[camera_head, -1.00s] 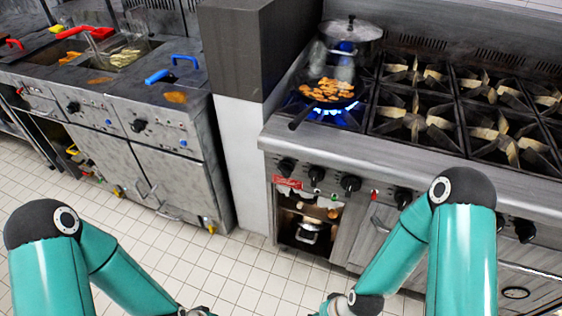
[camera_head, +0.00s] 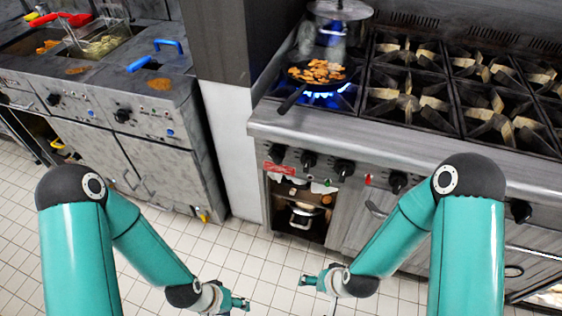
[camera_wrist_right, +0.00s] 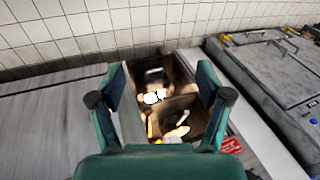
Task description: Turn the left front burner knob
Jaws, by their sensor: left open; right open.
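The stove's front panel carries a row of black knobs. The leftmost knob (camera_head: 277,153) is above the red label, with a second knob (camera_head: 309,160) and a third knob (camera_head: 344,167) to its right. A black pan (camera_head: 310,82) of browned food sits over a lit blue flame on the left front burner. My left gripper (camera_head: 242,303) is open and empty over the floor, low and left of the knobs. My right gripper (camera_head: 305,281) is open and empty below the knobs, apart from them. Its spread fingers (camera_wrist_right: 161,95) frame the open cabinet in the right wrist view.
A lidded pot (camera_head: 332,35) stands behind the pan. The open cabinet (camera_head: 298,208) under the panel holds a pot and other items. The fryer unit (camera_head: 150,125) stands at left, past a white pillar (camera_head: 230,140). The tiled floor between is clear.

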